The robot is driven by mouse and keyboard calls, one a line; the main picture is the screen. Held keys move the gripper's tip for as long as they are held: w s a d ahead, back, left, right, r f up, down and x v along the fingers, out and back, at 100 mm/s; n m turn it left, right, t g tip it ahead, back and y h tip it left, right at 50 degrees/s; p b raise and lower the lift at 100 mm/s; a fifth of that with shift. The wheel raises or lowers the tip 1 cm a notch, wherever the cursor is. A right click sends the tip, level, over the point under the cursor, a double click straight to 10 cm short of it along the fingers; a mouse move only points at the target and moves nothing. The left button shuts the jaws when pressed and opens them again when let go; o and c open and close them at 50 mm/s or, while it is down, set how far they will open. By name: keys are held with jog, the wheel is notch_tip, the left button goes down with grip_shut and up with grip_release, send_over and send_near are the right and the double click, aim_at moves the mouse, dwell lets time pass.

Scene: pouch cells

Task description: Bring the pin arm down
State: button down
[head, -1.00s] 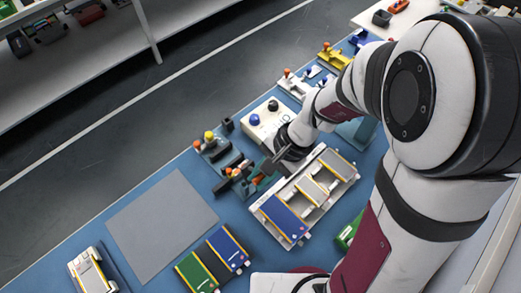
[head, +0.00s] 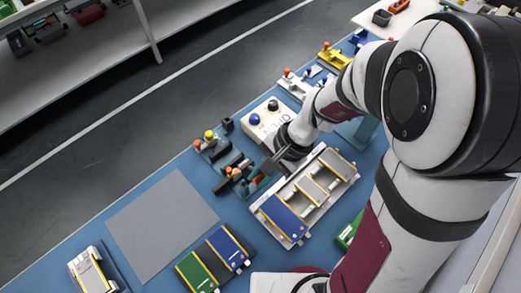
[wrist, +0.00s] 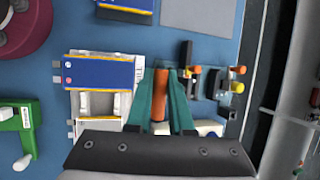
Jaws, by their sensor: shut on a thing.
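My gripper (wrist: 160,112) points down at the bench with its two teal fingers on either side of an orange handle (wrist: 161,95), shut on it. I take this handle to be that of the pin arm. In the head view my gripper (head: 266,180) is beside a dark fixture (head: 232,186) with orange knobs, left of the white tray. The fingers and wrist hide much of the pin arm, so its tilt cannot be told. A black upright part (wrist: 186,55) of the fixture stands just right of the fingers in the wrist view.
The white tray (head: 318,202) with blue and grey pouch cells lies close beside the gripper. A white button box (head: 266,126) and a fixture with orange and yellow knobs (head: 209,146) are nearby. A grey mat (head: 160,222) is bare. A green device (wrist: 18,118) is at the wrist view's left.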

aim_at(248, 164)
jog(key=shift+w+r, duration=0.1)
jog(key=w+a+g+h, duration=0.2)
jog(key=shift+w+a+r+m+g+h, duration=0.2)
jog(key=shift+a+r+m+g+h, duration=0.1)
jog(key=shift+r+m+h, duration=0.1)
jog(key=w+a+g+h, duration=0.2)
jog(key=shift+w+a+f+m+g, duration=0.1)
jog(key=shift+f+m+g, duration=0.2)
jog(key=shift+m, duration=0.1)
jog(key=shift+w+a+f, duration=0.65)
jog(key=shift+w+a, duration=0.2)
jog(key=shift+w+a+f, duration=0.6)
jog(key=shift+w+a, duration=0.2)
jog(key=c, duration=0.8)
grip_release()
